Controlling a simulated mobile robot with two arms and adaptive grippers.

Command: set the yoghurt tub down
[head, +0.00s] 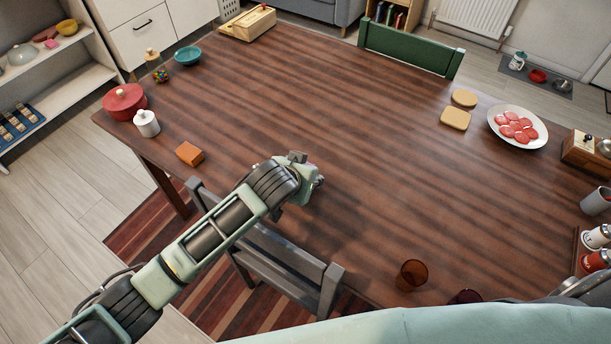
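I cannot make out a yoghurt tub for certain in the head view. My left arm reaches in from the lower left over the near side of the wooden table (330,110). Its gripper (312,184) is above the tabletop, turned away and mostly hidden behind its own wrist. Whether its fingers are open, shut or holding something does not show. My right gripper is not in view.
At the left are a red pot (125,103), a white lidded jar (147,124) and an orange block (190,153). A plate of red slices (518,127) is at the right. A brown glass (412,275) stands near the front. The table's middle is clear. Chairs (285,268) flank it.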

